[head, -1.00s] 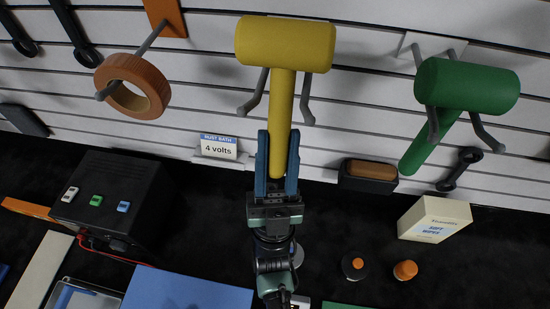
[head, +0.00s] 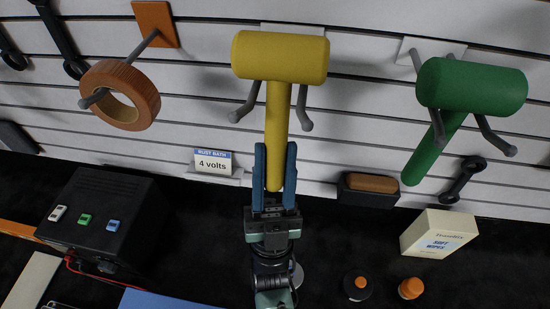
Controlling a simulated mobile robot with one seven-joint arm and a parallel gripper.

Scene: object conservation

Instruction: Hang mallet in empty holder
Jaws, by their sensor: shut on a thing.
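The yellow mallet (head: 280,57) is upright, its head on top and its handle pointing down. My gripper (head: 274,160) is shut on the lower handle, with one blue finger on each side. The grey two-prong holder (head: 241,108) shows behind and below the mallet head, one prong on each side of the handle. I cannot tell whether the head touches the prongs. A green mallet (head: 472,86) hangs in another two-prong holder (head: 493,138) on the right.
An orange tape roll (head: 119,95) hangs on a peg at left. A "4 volts" sign (head: 213,162) and a black-cased brown block (head: 371,184) are on the slatted wall beside my gripper. Below are a black box (head: 100,220), a wipes box (head: 438,234) and orange-topped items (head: 411,288).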

